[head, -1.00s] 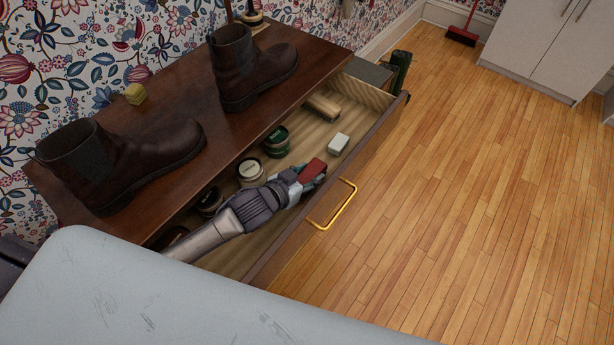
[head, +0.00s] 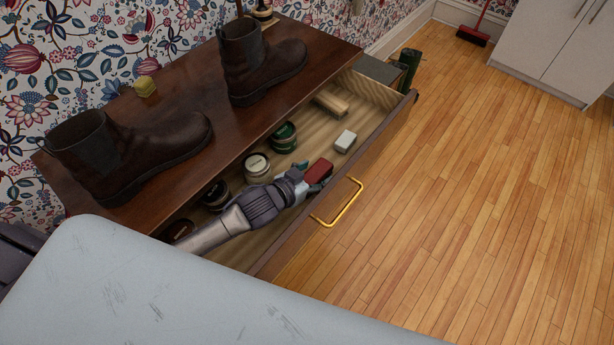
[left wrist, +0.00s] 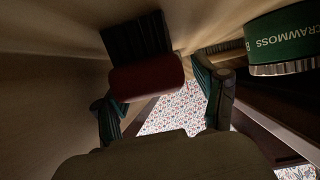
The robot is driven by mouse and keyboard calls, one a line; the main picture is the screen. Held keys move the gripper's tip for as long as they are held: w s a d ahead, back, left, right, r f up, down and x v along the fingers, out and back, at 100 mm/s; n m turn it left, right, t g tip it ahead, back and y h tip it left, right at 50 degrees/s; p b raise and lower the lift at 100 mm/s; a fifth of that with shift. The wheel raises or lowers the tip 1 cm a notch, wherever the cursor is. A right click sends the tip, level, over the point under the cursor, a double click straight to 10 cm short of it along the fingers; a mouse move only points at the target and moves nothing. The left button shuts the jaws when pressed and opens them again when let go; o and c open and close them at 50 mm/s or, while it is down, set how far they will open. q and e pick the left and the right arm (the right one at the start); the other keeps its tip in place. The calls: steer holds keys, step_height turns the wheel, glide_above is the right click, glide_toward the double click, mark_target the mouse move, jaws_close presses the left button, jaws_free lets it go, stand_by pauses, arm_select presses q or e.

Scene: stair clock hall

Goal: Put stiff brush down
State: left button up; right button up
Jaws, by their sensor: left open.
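The stiff brush (head: 319,171), with a red back, is inside the open drawer, near its front wall. In the left wrist view the brush (left wrist: 147,77) shows its red back and dark bristles. My left gripper (head: 308,184) reaches into the drawer at the brush. In the left wrist view its fingers (left wrist: 162,101) are spread apart, one on each side of the red back, with a visible gap on the right. Whether the other finger touches it is unclear. The brush seems to rest on the drawer floor. My right gripper is not in view.
The drawer also holds a green tin (head: 284,138), a pale-lidded tin (head: 257,166), a white block (head: 345,141) and a wooden piece (head: 331,103).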

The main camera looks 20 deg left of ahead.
arm_select(q)
steer(key=v, duration=1)
steer(key=shift+s+a+r, duration=0.15)
steer(key=shift+s, duration=0.15)
steer(key=shift+s+a+r, duration=0.2)
steer(key=shift+s+r, duration=0.15)
steer(key=shift+s, duration=0.2)
